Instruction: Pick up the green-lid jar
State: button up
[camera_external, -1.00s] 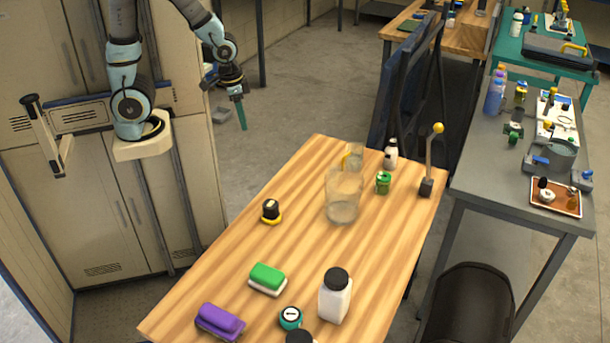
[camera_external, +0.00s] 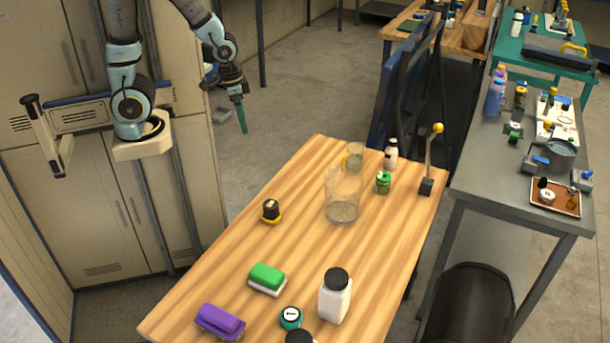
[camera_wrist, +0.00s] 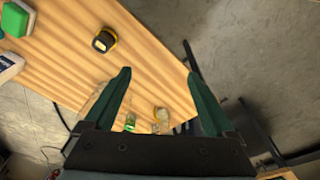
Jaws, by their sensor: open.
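The green-lid jar (camera_external: 383,183) is small and stands upright near the far right end of the wooden table (camera_external: 225,270), just right of a clear glass pitcher (camera_external: 343,200). In the wrist view a small green patch, likely this jar (camera_wrist: 130,123), shows beside the left finger, partly hidden by glass. My gripper (camera_external: 241,117) is raised beyond the table's far left edge, well apart from the jar. In the wrist view its green fingers (camera_wrist: 160,73) are spread with nothing between them.
A second glass (camera_external: 355,156) and a dark-capped bottle (camera_external: 391,155) stand behind the jar. A lever with a yellow knob (camera_external: 430,160) rises to its right. A black-and-yellow object (camera_external: 271,211), sponges and a black-lidded white jar (camera_external: 335,297) occupy the nearer table.

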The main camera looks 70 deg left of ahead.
jog(key=shift+o, duration=0.4)
jog(key=m+t+h+b, duration=0.5)
jog(key=t+b, duration=0.5)
jog(key=b, duration=0.9)
send_over(383, 181)
jog(key=s+a, duration=0.3)
jog(key=a, duration=0.1)
notch_tip(383, 181, down, 15)
jog(key=h, duration=0.1)
jog(key=shift+n, duration=0.3)
notch_tip(383, 181, down, 6)
jog(key=shift+w+a, duration=0.15)
jog(key=p+x, duration=0.1)
jog(key=x, duration=0.4)
jog(key=shift+f, duration=0.1)
jog(key=c, duration=1.4)
